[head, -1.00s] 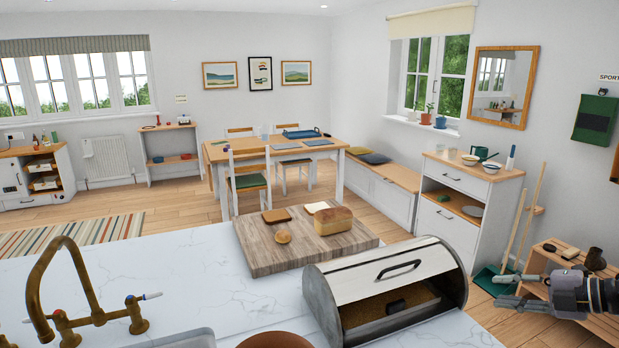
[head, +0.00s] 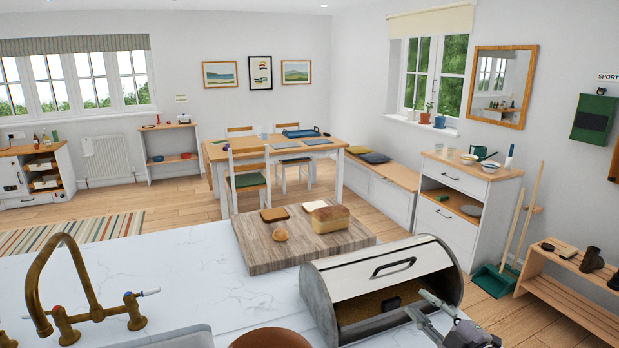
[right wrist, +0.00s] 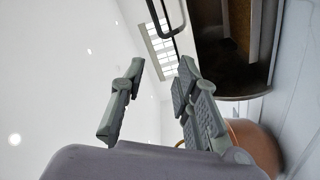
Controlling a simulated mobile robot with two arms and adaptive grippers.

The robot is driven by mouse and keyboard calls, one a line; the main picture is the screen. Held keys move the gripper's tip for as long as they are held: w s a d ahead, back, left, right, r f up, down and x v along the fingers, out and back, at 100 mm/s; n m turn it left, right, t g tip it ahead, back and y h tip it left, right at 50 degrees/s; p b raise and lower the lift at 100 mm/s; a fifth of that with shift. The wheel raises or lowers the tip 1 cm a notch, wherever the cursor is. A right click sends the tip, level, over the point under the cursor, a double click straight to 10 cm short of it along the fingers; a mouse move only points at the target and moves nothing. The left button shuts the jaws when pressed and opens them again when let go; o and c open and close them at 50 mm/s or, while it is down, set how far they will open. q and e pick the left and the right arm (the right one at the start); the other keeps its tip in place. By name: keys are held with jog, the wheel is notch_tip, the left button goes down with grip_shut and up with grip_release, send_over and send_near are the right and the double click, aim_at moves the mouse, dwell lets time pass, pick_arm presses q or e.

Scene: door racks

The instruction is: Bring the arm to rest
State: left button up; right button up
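My right gripper (head: 416,303) is at the bottom of the head view, in front of the right end of the bread bin (head: 337,299). In the right wrist view my right gripper (right wrist: 160,68) has its two fingers apart, with nothing between them. The bread bin stands on the white counter, its front partly open below the lid handle, with a dark item (head: 391,305) inside. In the right wrist view the bread bin (right wrist: 205,40) is at the upper right, apart from the fingers. My left gripper is in neither view.
A wooden board (head: 262,258) with a loaf (head: 330,219), bread slices and a bun lies behind the bin. A brown bowl (head: 270,339) and a brass tap (head: 84,285) are in front and left. A shoe rack (head: 570,298) stands right of the counter.

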jog(key=s+a+f+m+g+h, duration=0.2)
jog(key=s+f+m+g+h, duration=0.5)
jog(key=s+f+m, duration=0.9)
jog(key=s+a+f+n+g, duration=0.1)
jog(key=s+g, duration=0.2)
jog(key=s, duration=0.8)
jog(key=s+a+f+g, duration=0.1)
jog(key=s+a+g, duration=0.15)
jog(key=s, duration=0.75)
notch_tip(320, 180, down, 27)
jog(key=g+b, duration=0.2)
jog(key=b, duration=0.1)
jog(key=s+d+f+b, duration=0.1)
jog(key=s+d+f, duration=0.1)
jog(key=s+f, duration=0.7)
jog(key=s+d+f, duration=0.2)
jog(key=s+f, duration=0.7)
jog(key=f, duration=0.2)
jog(key=shift+n+g+h+b, duration=0.3)
jog(key=shift+g+b, duration=0.1)
jog(key=shift+g, duration=0.05)
